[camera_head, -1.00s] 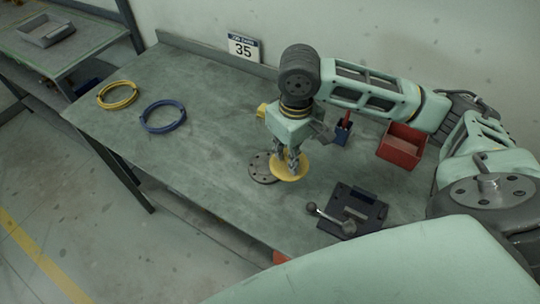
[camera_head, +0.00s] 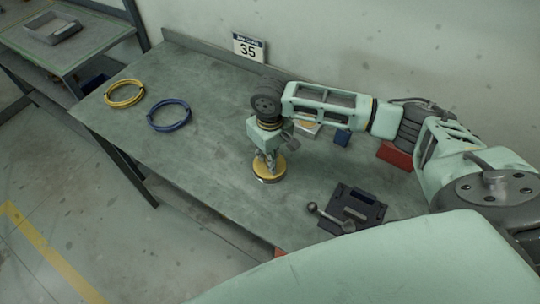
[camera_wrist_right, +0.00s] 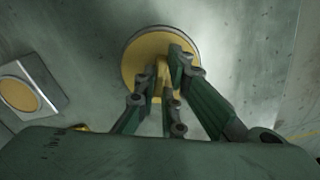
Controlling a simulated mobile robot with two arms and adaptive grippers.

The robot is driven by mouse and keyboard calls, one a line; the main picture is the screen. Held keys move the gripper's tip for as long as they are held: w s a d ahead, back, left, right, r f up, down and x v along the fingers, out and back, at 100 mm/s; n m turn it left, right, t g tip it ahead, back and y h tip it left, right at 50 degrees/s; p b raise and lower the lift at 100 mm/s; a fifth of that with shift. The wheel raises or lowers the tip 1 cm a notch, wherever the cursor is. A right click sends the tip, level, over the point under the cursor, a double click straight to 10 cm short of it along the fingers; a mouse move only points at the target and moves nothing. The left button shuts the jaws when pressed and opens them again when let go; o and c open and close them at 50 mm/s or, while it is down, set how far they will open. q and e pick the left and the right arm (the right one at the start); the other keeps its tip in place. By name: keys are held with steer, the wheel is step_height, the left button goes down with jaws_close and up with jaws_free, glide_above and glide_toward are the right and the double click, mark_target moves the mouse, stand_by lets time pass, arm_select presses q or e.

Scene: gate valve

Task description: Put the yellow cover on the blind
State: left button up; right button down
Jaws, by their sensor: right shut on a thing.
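The yellow cover (camera_head: 259,171) is a round disc with a raised grip in its middle; it also shows in the right wrist view (camera_wrist_right: 141,62). My right gripper (camera_head: 269,162) points down and is shut on the cover's grip. The grey blind (camera_head: 268,182) is mostly hidden beneath the cover; only a thin grey edge shows around it. The cover lies over the blind, roughly centred. I cannot tell whether it is fully seated. My left gripper is not in view.
A yellow cable ring (camera_head: 124,94) and a blue one (camera_head: 169,115) lie at the left of the bench. A dark fixture with a lever (camera_head: 353,208) is at the right front. A red bin (camera_head: 394,155) and blue holder (camera_head: 342,137) stand behind.

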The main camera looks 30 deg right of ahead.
steer(key=c, duration=2.3)
jaws_free()
steer(key=shift+f, duration=0.1)
steer(key=o, duration=0.4)
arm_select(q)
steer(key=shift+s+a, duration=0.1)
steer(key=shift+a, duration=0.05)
arm_select(e)
steer(key=shift+o, duration=0.3)
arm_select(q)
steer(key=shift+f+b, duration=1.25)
arm_select(e)
step_height(320, 180, up, 12)
steer(key=shift+r, duration=0.2)
